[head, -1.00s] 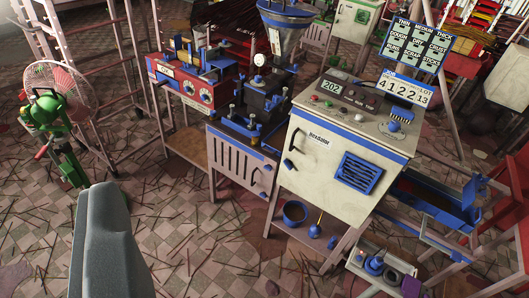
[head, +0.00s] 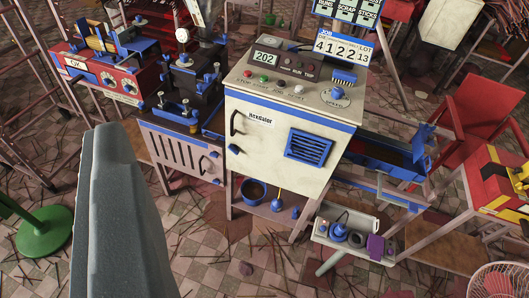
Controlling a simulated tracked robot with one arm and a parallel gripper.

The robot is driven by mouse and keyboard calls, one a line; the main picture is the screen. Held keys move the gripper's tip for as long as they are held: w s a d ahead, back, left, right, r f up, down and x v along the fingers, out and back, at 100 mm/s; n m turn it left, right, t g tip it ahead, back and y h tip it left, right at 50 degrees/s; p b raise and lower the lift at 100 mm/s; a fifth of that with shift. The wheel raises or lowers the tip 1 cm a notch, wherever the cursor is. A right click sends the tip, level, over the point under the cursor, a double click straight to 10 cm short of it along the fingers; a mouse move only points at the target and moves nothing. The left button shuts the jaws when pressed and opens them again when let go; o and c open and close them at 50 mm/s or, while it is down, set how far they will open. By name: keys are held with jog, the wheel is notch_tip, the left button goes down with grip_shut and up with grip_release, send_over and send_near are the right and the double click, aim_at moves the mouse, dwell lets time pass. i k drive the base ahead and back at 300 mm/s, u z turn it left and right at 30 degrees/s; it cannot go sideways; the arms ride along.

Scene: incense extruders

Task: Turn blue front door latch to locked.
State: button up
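The blue front door latch (head: 234,149) is a small blue knob on the left edge of the white cabinet door (head: 262,150), below a dark curved handle (head: 235,123). It looks roughly crosswise, but it is too small to tell whether it is locked. A grey part of my gripper (head: 118,205) rises at the lower left, in front of the floor and left of the cabinet. It is well apart from the latch in the picture. Only one solid grey shape shows, so its opening is hidden. Nothing is seen held.
A blue bucket (head: 253,190) sits on the shelf below the door. A low box with blue parts (head: 346,235) stands at the front right. Stick-littered floor lies in front.

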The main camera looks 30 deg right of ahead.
aim_at(233, 148)
jog(key=z, duration=0.9)
jog(key=i, duration=1)
jog(key=u, duration=0.05)
